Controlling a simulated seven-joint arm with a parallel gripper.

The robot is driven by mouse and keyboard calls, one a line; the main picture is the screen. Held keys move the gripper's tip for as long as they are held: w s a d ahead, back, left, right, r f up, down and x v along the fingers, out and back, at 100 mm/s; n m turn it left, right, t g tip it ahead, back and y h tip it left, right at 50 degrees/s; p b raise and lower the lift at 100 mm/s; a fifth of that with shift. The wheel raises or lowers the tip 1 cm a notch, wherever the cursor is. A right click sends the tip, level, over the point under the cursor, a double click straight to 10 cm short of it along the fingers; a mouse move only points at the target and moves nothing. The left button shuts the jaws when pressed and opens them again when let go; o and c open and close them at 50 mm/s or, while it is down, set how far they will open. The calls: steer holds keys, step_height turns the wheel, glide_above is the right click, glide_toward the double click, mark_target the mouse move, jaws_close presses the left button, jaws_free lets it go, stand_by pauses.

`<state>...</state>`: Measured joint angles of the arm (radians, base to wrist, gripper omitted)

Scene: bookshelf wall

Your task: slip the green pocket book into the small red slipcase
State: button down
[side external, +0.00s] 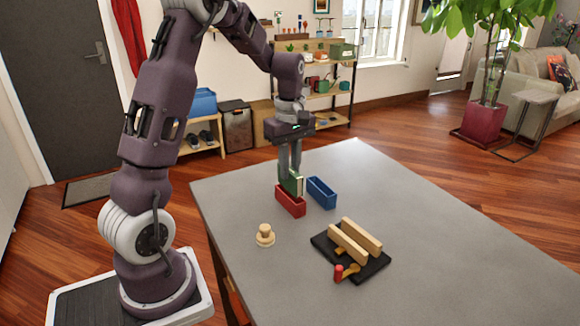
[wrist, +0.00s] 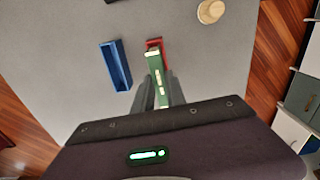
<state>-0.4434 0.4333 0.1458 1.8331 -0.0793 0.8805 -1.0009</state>
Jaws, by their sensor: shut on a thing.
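My gripper (side external: 291,166) is shut on the green pocket book (side external: 295,184), with its fingers pointing down. The book is upright, at the mouth of the small red slipcase (side external: 290,204). In the side view the book's lower edge meets or passes behind the slipcase's rim; I cannot tell how far inside it is.
A blue slipcase (side external: 321,192) stands close to the right of the red one, apart from it. A wooden knob-like piece (side external: 264,236) stands in front. A black tray (side external: 375,266) with wooden bars and a red-ended piece (side external: 338,272) is at front right. The table's right side is clear.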

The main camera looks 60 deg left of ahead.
mark_target(290, 183)
steer(key=shift+f, duration=0.1)
steer(key=shift+f, duration=2.35)
steer(key=c, duration=0.9)
jaws_free()
steer(key=shift+r, duration=3.55)
